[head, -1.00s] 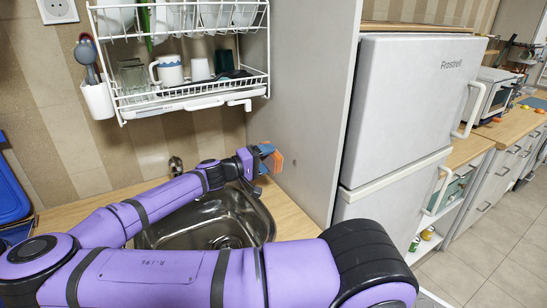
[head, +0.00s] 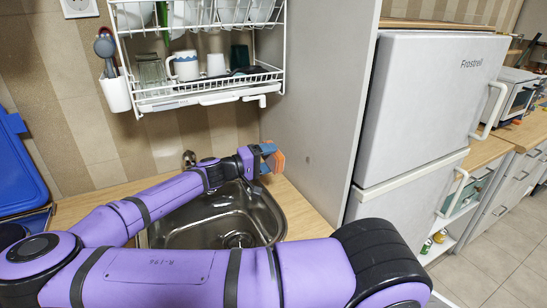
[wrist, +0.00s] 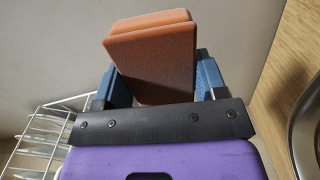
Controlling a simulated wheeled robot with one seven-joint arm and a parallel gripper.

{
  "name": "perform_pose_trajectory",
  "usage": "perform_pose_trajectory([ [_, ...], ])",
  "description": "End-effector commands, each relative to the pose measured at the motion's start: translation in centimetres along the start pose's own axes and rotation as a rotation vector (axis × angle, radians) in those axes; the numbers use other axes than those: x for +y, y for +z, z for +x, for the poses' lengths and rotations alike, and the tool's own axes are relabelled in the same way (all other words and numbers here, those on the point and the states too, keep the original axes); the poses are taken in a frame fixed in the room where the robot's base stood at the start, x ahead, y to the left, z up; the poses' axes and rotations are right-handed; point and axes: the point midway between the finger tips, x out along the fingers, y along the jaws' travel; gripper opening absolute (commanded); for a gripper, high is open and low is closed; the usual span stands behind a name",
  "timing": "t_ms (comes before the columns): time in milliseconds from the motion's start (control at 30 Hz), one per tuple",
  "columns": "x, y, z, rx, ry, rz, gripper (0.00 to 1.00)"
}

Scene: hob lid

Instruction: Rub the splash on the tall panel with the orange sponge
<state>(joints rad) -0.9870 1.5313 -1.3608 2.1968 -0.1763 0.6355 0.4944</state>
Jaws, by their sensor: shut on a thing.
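The orange sponge (head: 277,163) is held in my gripper (head: 268,158), whose blue fingers are shut on it. In the wrist view the sponge (wrist: 150,65) stands out beyond the fingers (wrist: 160,85), with a plain grey surface behind it. The tall panel (head: 312,110) is the grey upright board between the sink and the fridge. A small dark spot (head: 308,159) on it, right of the sponge, may be the splash; it is too small to be sure. I cannot tell whether the sponge touches the panel. No splash shows in the wrist view.
A metal sink (head: 235,220) lies below my forearm. A white dish rack (head: 205,97) with cups and glasses hangs above, left of the panel. A white fridge (head: 415,110) stands right of the panel.

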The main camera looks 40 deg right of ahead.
Motion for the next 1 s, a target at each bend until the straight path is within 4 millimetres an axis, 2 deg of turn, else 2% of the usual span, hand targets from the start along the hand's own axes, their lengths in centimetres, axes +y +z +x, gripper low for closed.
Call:
perform_pose_trajectory([
  [567,0.0,0.0,0.3,-0.001,0.001,0.0,0.46],
  [1000,-0.9,0.2,4.0,-0.003,0.002,-0.001,0.46],
])
